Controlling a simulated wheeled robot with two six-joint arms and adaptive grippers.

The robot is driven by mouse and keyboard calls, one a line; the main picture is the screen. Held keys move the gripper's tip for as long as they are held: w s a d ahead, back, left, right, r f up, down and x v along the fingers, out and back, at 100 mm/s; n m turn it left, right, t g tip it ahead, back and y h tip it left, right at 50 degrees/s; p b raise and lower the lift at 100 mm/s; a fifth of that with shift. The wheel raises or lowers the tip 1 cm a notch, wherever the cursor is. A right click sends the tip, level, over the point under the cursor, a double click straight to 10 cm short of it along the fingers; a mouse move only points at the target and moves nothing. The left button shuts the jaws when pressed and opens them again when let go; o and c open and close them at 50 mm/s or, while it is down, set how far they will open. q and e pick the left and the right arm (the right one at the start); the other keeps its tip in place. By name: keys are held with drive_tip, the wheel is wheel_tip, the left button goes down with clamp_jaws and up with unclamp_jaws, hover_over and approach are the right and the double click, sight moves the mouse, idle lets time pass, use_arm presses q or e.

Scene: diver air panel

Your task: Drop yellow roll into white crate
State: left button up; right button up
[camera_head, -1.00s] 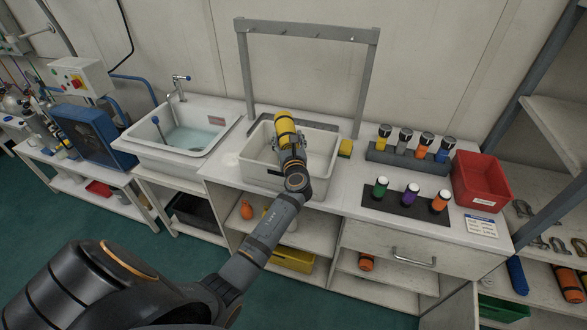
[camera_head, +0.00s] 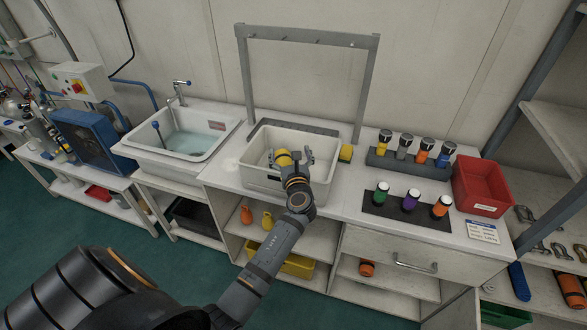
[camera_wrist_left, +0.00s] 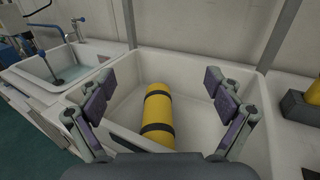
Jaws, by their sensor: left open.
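The yellow roll (camera_wrist_left: 158,115) with dark bands lies inside the white crate (camera_wrist_left: 245,155), seen in the left wrist view. In the head view a small part of the yellow roll (camera_head: 284,159) shows inside the white crate (camera_head: 262,184), the rest hidden by my gripper. My left gripper (camera_head: 290,154) is open above the crate. In the left wrist view its fingers (camera_wrist_left: 158,100) stand wide apart on either side of the roll, apart from it. My right gripper is not in view.
A sink (camera_head: 190,135) stands left of the crate, and a grey frame (camera_head: 305,32) rises behind it.

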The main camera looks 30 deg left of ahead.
use_arm(q)
drive_tip(key=v, duration=0.7)
drive_tip(key=shift+s+d, duration=0.15)
drive_tip(key=shift+d, duration=0.05)
drive_tip(key=shift+a, duration=0.1)
